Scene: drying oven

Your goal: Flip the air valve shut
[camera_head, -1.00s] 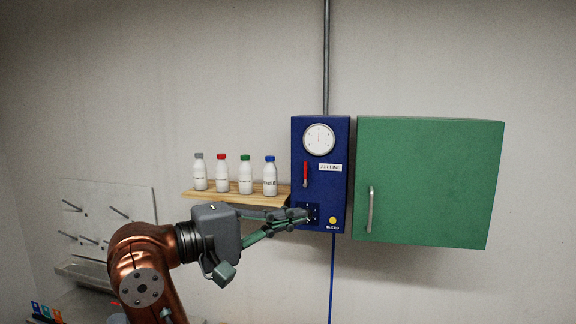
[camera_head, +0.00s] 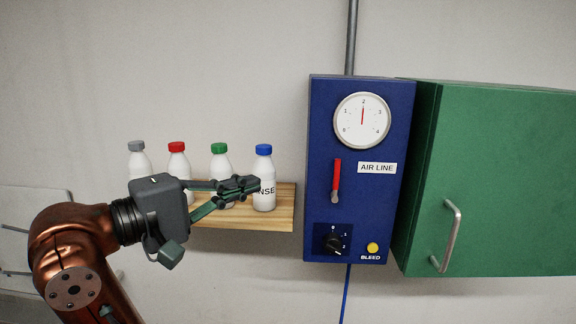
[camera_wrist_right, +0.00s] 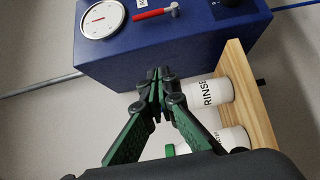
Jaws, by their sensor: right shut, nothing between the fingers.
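The air valve is a red lever (camera_head: 337,172) on a silver pivot, on the front of the blue air line box (camera_head: 322,110). The lever stands upright, its red handle above the pivot. It also shows near the top of the right wrist view (camera_wrist_right: 150,14). My right gripper (camera_head: 254,185) is shut and empty, left of the box and in front of the blue-capped bottle (camera_head: 264,151). It touches neither lever nor box in the head view. In the right wrist view its fingertips (camera_wrist_right: 157,76) meet before the box's side. My left gripper is out of view.
A round gauge (camera_head: 361,120) reads about 2. A black knob (camera_head: 335,243) and yellow bleed button (camera_head: 372,247) sit below the lever. Several bottles stand on a wooden shelf (camera_head: 270,218) at left. A green cabinet (camera_head: 490,170) stands close on the right.

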